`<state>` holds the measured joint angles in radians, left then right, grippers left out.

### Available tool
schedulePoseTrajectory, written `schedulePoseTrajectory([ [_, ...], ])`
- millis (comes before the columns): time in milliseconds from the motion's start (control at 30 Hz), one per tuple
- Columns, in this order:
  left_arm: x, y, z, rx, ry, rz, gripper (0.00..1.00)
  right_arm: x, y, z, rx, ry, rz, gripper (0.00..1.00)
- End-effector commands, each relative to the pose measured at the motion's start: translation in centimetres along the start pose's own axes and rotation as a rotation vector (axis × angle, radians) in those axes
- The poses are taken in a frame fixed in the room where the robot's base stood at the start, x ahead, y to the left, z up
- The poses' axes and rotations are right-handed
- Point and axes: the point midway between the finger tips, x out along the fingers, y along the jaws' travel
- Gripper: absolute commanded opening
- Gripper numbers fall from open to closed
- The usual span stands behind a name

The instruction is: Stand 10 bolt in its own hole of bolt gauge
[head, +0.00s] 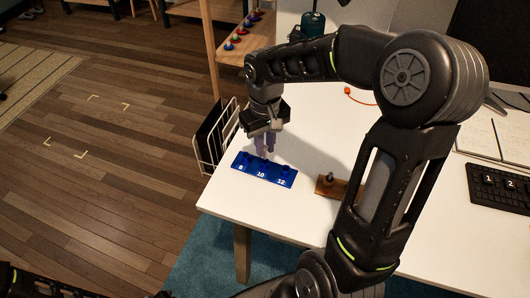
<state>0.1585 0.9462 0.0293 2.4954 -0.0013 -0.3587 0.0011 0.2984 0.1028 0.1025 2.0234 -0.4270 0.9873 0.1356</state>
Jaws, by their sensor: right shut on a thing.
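The blue bolt gauge (264,181) lies near the left edge of the white table, marked 8, 10 and 12 from left to right. Dark spots show behind the numbers; at this size I cannot tell holes from bolt heads. My right gripper (264,148) points down just above the gauge, near its middle. It is shut on a thin thing, taken as the 10 bolt, which the fingers mostly hide. I cannot tell whether its tip touches the gauge. My left gripper is not in view.
A brown block (324,187) with a dark bolt-like piece standing on it is right of the gauge, partly behind my right arm. A white wire rack (207,153) hangs at the table's left edge. A keyboard (504,187) and open notebook (483,138) lie far right.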

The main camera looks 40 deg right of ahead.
Motion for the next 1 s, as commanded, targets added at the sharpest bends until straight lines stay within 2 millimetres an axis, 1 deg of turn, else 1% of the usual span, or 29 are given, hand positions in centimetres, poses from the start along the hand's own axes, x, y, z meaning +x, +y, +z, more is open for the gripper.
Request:
schedulePoseTrajectory([
  [100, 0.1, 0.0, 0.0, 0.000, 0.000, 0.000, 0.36, 1.8, 0.0, 0.1, -0.001, -0.006, 0.000, 0.00],
  [233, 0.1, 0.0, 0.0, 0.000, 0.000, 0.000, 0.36, 3.2, 0.0, 0.1, 0.000, -0.003, -0.001, 0.00],
  [500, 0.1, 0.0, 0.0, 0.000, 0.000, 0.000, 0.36, 3.3, 0.0, 0.0, 0.000, -0.001, 0.000, 0.00],
  [633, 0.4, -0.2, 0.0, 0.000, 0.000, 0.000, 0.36, 3.7, 0.0, 0.0, 0.000, -0.001, 0.000, 0.00],
  [667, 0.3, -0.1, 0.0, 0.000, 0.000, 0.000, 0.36, 3.6, 0.0, 0.0, 0.000, -0.001, 0.000, 0.18],
  [900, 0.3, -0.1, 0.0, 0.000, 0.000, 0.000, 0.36, 3.6, 0.0, 0.0, 0.000, -0.001, 0.000, 0.38],
  [1000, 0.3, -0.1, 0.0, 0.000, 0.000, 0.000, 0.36, 3.6, 0.0, 0.0, 0.000, -0.001, 0.000, 0.38],
])
